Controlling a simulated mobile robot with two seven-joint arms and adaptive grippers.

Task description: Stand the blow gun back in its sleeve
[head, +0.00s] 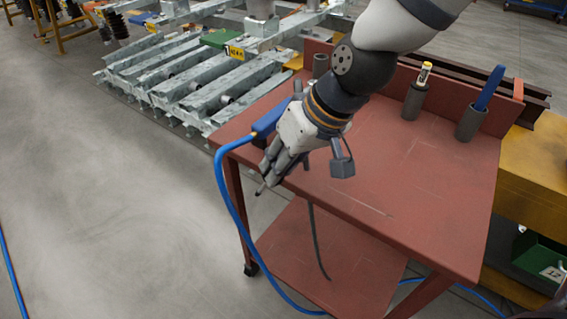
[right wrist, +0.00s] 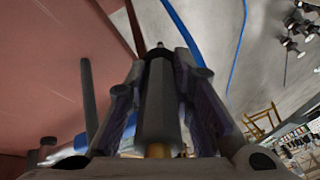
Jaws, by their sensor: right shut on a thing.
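The blow gun has a blue handle (head: 270,121) with a blue hose (head: 226,180) running from it. My right gripper (head: 268,178) is shut on the blow gun, over the near left edge of the red cart. In the right wrist view a dark barrel (right wrist: 157,105) with a brass-coloured part lies between the two fingers, its narrow tip pointing away from the palm. A grey sleeve (head: 320,66) stands upright at the cart's back left, behind my right wrist, and no tool shows in it. My left gripper is not in view.
On the red cart top (head: 420,190), one sleeve (head: 413,104) holds a yellow-and-white item and another sleeve (head: 470,126) holds a blue-handled tool (head: 489,87). A raised lip runs along the back. The cart's front right is clear. A galvanized roller frame (head: 190,75) stands behind left.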

